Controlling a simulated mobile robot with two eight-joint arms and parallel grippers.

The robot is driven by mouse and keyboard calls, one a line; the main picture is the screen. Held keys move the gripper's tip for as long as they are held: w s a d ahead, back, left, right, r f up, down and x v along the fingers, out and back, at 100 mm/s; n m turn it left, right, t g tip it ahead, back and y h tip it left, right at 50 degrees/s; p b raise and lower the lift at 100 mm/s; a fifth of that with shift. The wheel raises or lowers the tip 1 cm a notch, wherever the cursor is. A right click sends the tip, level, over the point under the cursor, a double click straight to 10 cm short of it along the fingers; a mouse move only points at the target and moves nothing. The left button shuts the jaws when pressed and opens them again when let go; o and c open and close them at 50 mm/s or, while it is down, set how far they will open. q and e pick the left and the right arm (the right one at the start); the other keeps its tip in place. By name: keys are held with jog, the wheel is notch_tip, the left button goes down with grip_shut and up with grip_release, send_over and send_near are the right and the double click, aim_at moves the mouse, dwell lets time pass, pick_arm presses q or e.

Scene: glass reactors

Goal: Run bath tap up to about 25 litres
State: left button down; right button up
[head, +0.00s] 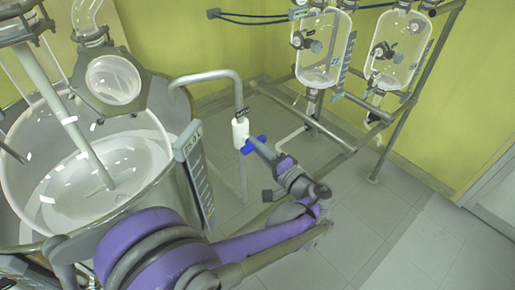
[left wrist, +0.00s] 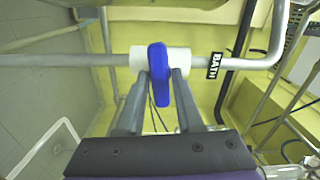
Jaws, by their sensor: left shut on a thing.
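The bath tap has a white valve body (head: 240,133) on a bent grey pipe (head: 209,75) that leads toward the large round vessel (head: 168,187) at left. Its blue handle (head: 248,147) lies across the pipe. In the left wrist view the blue handle (left wrist: 158,76) stands crosswise to the pipe, beside a black "BATH" label (left wrist: 214,66). My left gripper (head: 257,146) is shut on the handle; its two fingers (left wrist: 158,88) sit either side of it. A scale plate (head: 196,172) stands at the vessel's rim; its marks are too small to read. My right gripper is out of view.
A stirrer shaft (head: 70,115) and a glass port (head: 113,80) stand over the vessel. Two glass flasks (head: 324,50) (head: 398,48) hang on a metal frame (head: 425,75) at back right. The tiled floor (head: 400,235) at right is clear.

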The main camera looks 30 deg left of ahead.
pick_arm(q)
jog(key=shift+m, duration=0.6)
jog(key=c, duration=0.7)
grip_release()
jog(key=v, duration=1)
jog(key=shift+s+d+b, duration=0.2)
jog(key=shift+d+b, duration=0.1)
jog(key=shift+d, duration=0.05)
